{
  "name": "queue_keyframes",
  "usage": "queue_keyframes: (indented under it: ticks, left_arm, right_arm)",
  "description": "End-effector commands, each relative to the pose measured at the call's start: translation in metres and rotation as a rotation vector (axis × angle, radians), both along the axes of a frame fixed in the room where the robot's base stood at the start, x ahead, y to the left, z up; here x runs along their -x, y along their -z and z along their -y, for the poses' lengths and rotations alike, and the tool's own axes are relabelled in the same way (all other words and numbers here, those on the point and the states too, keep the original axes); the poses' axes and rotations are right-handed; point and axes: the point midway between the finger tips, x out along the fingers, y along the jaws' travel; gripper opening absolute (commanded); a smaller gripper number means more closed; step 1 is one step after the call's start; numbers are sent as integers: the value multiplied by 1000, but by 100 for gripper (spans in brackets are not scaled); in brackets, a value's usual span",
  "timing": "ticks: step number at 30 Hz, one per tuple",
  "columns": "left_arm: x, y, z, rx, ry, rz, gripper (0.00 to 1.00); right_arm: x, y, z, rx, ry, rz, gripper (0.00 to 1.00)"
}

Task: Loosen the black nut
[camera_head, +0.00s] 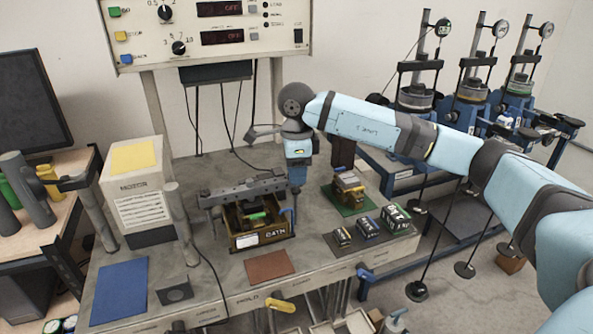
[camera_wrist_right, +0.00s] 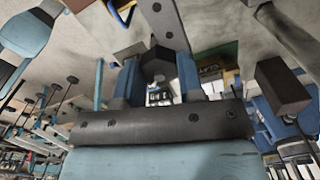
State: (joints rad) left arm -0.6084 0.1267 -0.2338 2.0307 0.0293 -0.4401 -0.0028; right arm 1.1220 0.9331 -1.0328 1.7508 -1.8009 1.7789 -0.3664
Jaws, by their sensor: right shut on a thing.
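The black nut (camera_wrist_right: 158,62) is a dark hexagonal piece between the two blue fingers of my right gripper in the right wrist view. My right gripper (camera_wrist_right: 160,77) is shut on it, a finger on either side. In the head view my right gripper (camera_head: 297,183) points down at the right end of a dark grey bar (camera_head: 238,191), and the nut is hidden there. The bar lies across above a brown box (camera_head: 262,239) and also shows beyond the nut in the right wrist view (camera_wrist_right: 165,22). My left gripper is not in view.
Small labelled weights (camera_head: 368,227) stand on a dark mat right of the bar. A stack of blocks (camera_head: 349,187) sits on a green mat behind them. A white heater box (camera_head: 136,190) stands left. The blue mat (camera_head: 120,291) and brown mat (camera_head: 269,266) are bare.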

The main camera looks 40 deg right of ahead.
Motion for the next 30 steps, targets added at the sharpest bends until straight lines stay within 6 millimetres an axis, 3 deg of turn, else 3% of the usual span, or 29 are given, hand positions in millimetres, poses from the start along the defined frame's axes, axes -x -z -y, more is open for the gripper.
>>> queue_keyframes:
  ticks: [3, 4, 7, 19, 23, 30]
  left_arm:
    - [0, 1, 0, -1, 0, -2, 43]
    - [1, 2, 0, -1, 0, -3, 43]
    - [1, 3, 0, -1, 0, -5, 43]
    - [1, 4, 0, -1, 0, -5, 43]
    - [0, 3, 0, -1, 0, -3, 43]
    - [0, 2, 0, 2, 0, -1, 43]
  right_arm:
    - [0, -1, 0, 0, -1, 2, 11]
    - [0, -1, 0, 0, -1, 2, 37]
    - [0, -1, 0, 0, 0, 2, 60]
    - [-1, -9, 0, 1, 0, 3, 60]
    - [-1, -31, 0, -1, -1, 5, 60]
    - [-1, -87, 0, 0, 1, 6, 60]
